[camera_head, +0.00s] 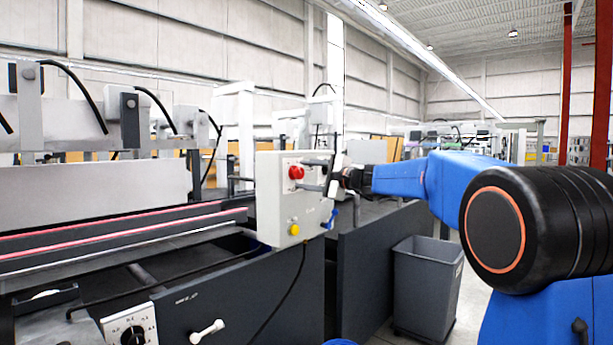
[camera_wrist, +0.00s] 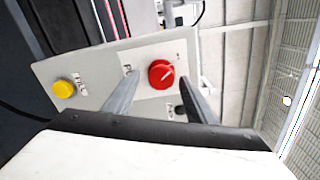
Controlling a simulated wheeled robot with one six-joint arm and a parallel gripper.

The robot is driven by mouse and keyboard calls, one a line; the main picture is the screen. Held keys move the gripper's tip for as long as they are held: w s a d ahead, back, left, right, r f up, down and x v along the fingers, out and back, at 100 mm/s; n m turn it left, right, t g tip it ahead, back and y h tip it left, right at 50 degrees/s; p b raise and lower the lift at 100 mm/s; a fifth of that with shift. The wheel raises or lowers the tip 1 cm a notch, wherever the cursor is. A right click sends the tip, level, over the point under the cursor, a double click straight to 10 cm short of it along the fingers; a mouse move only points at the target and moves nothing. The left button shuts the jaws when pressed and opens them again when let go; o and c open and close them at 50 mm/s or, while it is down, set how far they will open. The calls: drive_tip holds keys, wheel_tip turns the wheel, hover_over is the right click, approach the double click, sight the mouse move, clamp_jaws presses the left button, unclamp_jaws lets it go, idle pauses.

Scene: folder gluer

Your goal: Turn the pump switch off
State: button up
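A light grey control box (camera_head: 275,205) stands at the machine's side and also fills the middle of the wrist view (camera_wrist: 100,72). It carries a red round knob (camera_head: 296,172) with a white pointer line, seen closely in the wrist view (camera_wrist: 161,74). A yellow button (camera_head: 294,230) sits lower on the same face; it also shows in the wrist view (camera_wrist: 64,88). The labels are too small or partly hidden to read. My gripper (camera_wrist: 158,76) is open, its two fingers pointing at the panel on either side of the red knob. Contact with it cannot be told.
A small dark control (camera_wrist: 180,111) is partly hidden by a finger. A machine bed with red-edged rails (camera_head: 120,225) lies left of the box. A grey bin (camera_head: 428,285) stands on the floor at right. A cable hangs below the box.

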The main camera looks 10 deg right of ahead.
drive_tip(key=shift+s+d+r, duration=0.1)
drive_tip(key=v, duration=1.7)
drive_tip(key=shift+s, duration=0.1)
drive_tip(key=s+a+f+n+g+h, duration=0.1)
drive_tip(key=s+a+f+n+g, duration=0.2)
drive_tip(key=s+a+f, duration=0.45)
drive_tip(key=s+a+f+n+g+h, duration=0.2)
drive_tip(key=s+a+f+n+g, duration=0.2)
drive_tip(key=s+f, duration=0.65)
drive_tip(key=s+d+f+n+g+h, duration=0.1)
drive_tip(key=s+d+f+n+h, duration=0.2)
drive_tip(key=s+f, duration=0.7)
drive_tip(key=s+d+f+n+g+h, duration=0.1)
drive_tip(key=s+d+f+n+h, duration=0.3)
drive_tip(key=s+f, duration=0.6)
drive_tip(key=s, duration=0.3)
drive_tip(key=shift+s+f+n+g+h, duration=0.2)
drive_tip(key=shift+f+n+g+h, duration=0.1)
drive_tip(key=shift+g, duration=0.1)
